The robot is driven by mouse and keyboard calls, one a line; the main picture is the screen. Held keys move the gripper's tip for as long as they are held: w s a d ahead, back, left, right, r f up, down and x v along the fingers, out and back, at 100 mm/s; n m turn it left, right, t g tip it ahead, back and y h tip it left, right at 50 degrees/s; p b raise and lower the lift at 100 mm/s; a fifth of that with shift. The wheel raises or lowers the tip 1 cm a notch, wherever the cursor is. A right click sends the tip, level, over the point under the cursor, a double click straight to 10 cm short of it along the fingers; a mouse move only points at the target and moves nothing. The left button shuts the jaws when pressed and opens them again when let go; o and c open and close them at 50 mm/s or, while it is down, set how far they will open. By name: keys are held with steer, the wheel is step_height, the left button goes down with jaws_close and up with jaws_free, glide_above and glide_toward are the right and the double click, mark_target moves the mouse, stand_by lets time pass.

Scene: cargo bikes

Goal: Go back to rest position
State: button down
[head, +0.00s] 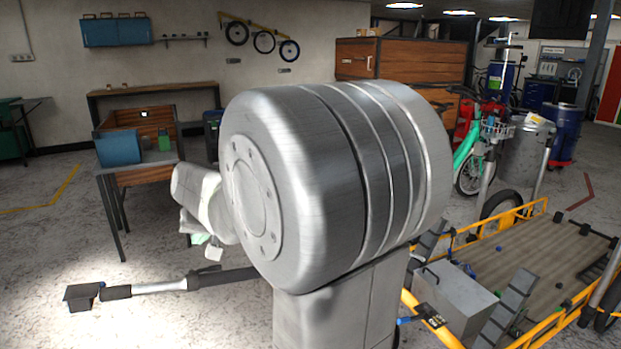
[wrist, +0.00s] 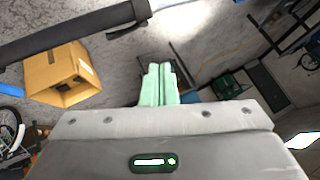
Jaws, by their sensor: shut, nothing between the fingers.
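My gripper (wrist: 159,82) shows in the wrist view as two pale green fingers, pressed together with nothing between them. In the head view, a large grey joint of my arm fills the middle and hides much of what lies behind it. A small pale green part of my gripper (head: 201,238) shows low at the left of that joint, so its fingertips are hard to make out there. The gripper is apart from the workbench and touches nothing that I can see.
A dark and silver bar (head: 160,287) crosses at lower left, close to my arm. A yellow-framed cargo bed (head: 545,255) with a grey box (head: 455,295) stands at right. A workbench (head: 152,175) stands behind at left. The wrist view shows a cardboard box (wrist: 62,78).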

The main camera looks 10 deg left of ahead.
glide_above(200, 277)
steer(key=f, duration=0.5)
steer(key=f+b, duration=0.1)
steer(key=f, duration=0.2)
steer(key=shift+w+d+f, duration=0.1)
steer(key=shift+d, duration=0.15)
steer(key=shift+a+f+b, duration=0.2)
steer(key=shift+f+b, duration=0.3)
steer(key=shift+f, duration=0.7)
steer(key=shift+s+a+f, duration=0.1)
steer(key=shift+s+f, duration=0.15)
steer(key=shift+f, duration=0.35)
